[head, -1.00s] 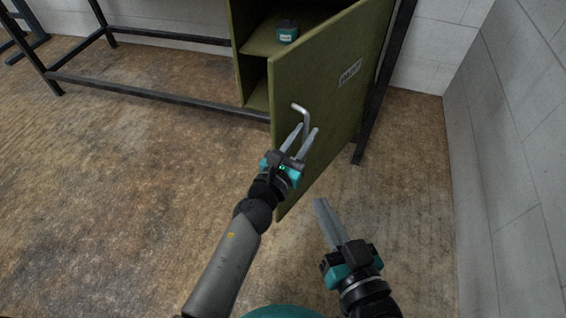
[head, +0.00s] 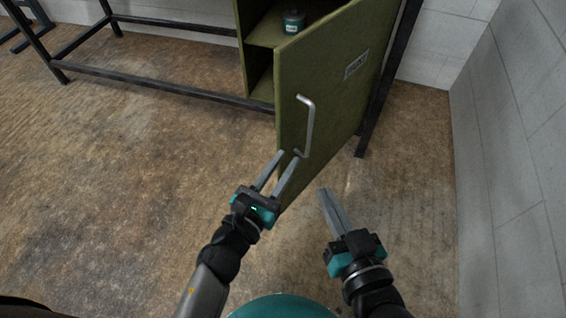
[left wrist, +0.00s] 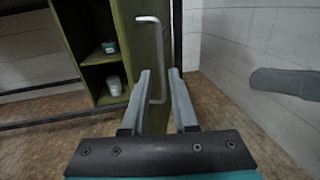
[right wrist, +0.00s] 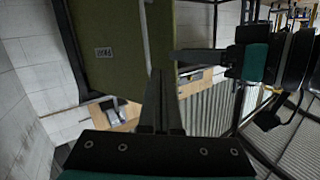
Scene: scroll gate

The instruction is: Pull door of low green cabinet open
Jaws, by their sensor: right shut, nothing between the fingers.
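The low green cabinet (head: 259,75) has its door (head: 335,85) standing open toward me, with the shelves visible behind it. The door's metal bar handle (head: 310,125) is on its outer face; it also shows in the left wrist view (left wrist: 158,55). My left gripper (head: 292,154) is open at the handle's lower end. In the left wrist view the lower handle appears between the spread fingers; I cannot tell whether they touch it. My right gripper (head: 324,190) is shut and empty, lower and to the right, in front of the door.
A teal-labelled container (head: 293,21) stands on the upper shelf, and a white one (left wrist: 114,85) lower down. Dark metal frame bars (head: 160,90) run left of the cabinet. A block wall (head: 510,150) bounds the right. The floor (head: 130,180) at left is clear.

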